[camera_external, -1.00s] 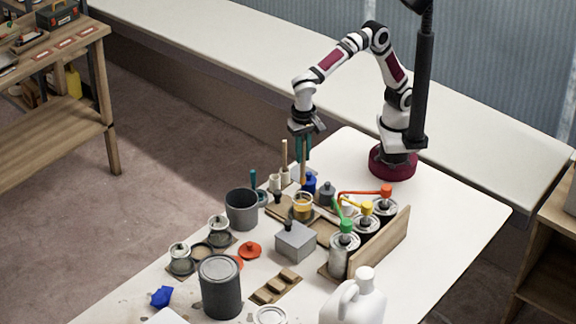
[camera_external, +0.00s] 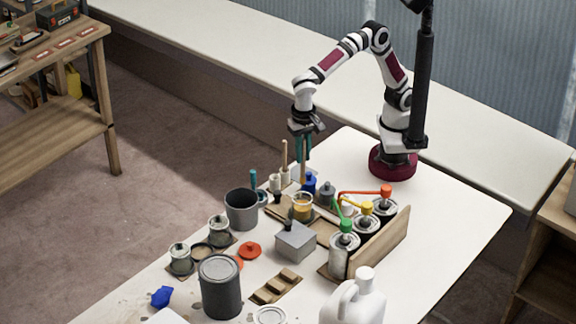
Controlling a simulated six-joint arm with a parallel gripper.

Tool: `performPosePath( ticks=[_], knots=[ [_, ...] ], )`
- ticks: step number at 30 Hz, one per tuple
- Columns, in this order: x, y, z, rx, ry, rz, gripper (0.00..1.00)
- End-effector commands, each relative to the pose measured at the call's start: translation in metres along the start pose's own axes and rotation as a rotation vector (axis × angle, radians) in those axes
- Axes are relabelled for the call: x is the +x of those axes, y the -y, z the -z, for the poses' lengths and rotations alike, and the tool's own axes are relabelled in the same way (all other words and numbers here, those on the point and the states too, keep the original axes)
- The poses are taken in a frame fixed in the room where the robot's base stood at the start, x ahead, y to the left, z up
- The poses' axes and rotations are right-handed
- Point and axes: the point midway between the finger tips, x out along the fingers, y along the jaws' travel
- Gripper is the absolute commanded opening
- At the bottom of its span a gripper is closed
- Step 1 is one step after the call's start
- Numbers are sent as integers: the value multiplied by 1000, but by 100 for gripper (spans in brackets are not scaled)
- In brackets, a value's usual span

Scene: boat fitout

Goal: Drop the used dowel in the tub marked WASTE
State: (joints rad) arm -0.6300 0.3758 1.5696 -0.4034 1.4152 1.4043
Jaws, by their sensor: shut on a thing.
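My gripper (camera_external: 303,154) has teal fingers and points down above the middle of the white bench. It is shut on a thin wooden dowel (camera_external: 303,173). The dowel hangs upright over a small cup of amber liquid (camera_external: 302,208); I cannot tell whether its lower end is inside the cup. A grey open tub (camera_external: 242,210) stands to the left of the cup. I cannot read a WASTE mark on any tub from this view.
Cans with green, yellow and red spouts (camera_external: 344,250) stand in a wooden rack at right. A grey box (camera_external: 294,241), a dark grey can (camera_external: 220,287) and a white jug (camera_external: 354,300) stand nearer the camera. Another light wooden stick (camera_external: 284,155) stands upright left of the gripper.

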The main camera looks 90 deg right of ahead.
Motion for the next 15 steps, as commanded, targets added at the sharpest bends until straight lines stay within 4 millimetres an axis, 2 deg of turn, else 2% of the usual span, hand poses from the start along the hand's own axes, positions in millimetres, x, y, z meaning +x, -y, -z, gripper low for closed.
performPosePath(
  ticks=[4, 6, 11, 15],
  knots=[
    [0, 2, 1, 0, 3, 3, 0],
    [2, 10, 6, -1, 21, 22, 0],
    [6, 54, 34, -8, 102, 144, 0],
    [6, 94, 69, -5, 145, 277, 0]
  ],
)
